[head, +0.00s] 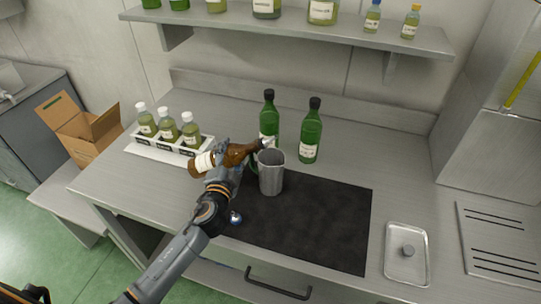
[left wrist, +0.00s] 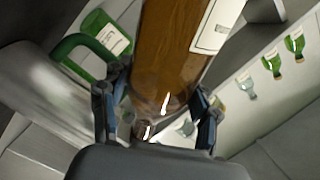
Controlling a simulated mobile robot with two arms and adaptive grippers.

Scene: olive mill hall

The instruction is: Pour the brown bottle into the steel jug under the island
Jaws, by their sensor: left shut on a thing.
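The brown bottle (head: 236,154) is held tilted nearly on its side above the counter, its white label at the left and its neck pointing right toward the jug's rim. My left gripper (head: 222,164) is shut on it; in the left wrist view the fingers (left wrist: 158,108) flank the brown glass (left wrist: 172,45). The steel jug (head: 271,176) stands upright on the dark mat, just right of the gripper. In the left wrist view the jug (left wrist: 45,95) is at the left, with a green handle. I cannot tell whether liquid flows. My right gripper is not in view.
Two green bottles (head: 311,135) stand behind the jug. A white rack (head: 150,150) with several small bottles is at left. The dark mat (head: 320,220) is bare at right; a steel tray (head: 407,265) lies beyond it. A shelf (head: 300,30) of bottles hangs above.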

